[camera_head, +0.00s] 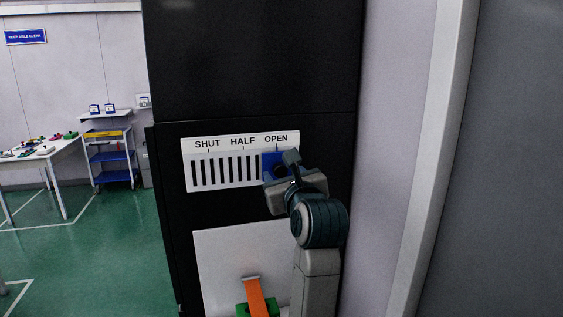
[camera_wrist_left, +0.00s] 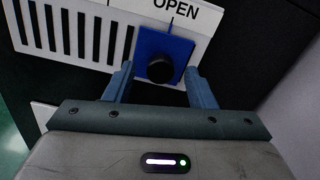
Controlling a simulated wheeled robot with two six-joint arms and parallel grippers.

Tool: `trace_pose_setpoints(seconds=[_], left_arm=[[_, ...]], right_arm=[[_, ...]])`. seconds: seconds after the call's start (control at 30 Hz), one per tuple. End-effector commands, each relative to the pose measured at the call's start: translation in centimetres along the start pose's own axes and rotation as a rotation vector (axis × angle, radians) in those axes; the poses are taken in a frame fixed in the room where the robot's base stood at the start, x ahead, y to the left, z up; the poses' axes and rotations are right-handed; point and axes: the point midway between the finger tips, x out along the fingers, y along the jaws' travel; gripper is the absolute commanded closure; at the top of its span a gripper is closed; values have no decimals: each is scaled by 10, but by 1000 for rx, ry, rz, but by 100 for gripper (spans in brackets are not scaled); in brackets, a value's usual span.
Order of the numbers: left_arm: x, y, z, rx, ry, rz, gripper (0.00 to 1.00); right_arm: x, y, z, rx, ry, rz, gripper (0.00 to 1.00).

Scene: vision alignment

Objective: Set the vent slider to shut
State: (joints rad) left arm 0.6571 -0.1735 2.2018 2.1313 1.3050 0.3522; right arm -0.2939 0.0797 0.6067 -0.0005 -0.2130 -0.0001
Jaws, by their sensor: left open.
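The vent plate (camera_head: 188,172) is a white panel with dark slots on the black cabinet, marked SHUT, HALF and OPEN from left to right. The blue slider (camera_head: 268,160) is at the right end, below the OPEN mark. In the left wrist view the blue slider (camera_wrist_left: 148,42) carries a round black knob (camera_wrist_left: 160,69). My left gripper (camera_head: 286,166) is at the slider. In the left wrist view its two fingers (camera_wrist_left: 160,85) are apart, one on each side of the knob, with gaps visible. The right gripper is not in view.
Below the vent is a white panel (camera_head: 220,250) with an orange handle (camera_head: 256,298) on a green part. A pale wall and frame (camera_head: 425,160) stand close on the right. At the left are a white table (camera_head: 62,150), a blue-shelved cart (camera_head: 110,157) and open green floor.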

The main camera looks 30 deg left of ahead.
Motion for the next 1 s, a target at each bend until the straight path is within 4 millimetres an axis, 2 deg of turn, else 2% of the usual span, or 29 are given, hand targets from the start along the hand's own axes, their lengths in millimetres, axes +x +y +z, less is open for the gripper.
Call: trace_pose_setpoints(seconds=[0.2, 0.57, 0.83, 1.0], left_arm=[[16, 0, 1, 2, -1, 1, 50], [19, 0, 0, -1, 1, 1, 50], [19, 0, 0, -1, 1, 1, 100], [19, 0, 0, -1, 1, 1, 100]], right_arm=[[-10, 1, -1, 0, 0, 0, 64], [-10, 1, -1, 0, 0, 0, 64], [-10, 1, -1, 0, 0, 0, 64], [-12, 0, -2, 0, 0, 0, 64]])
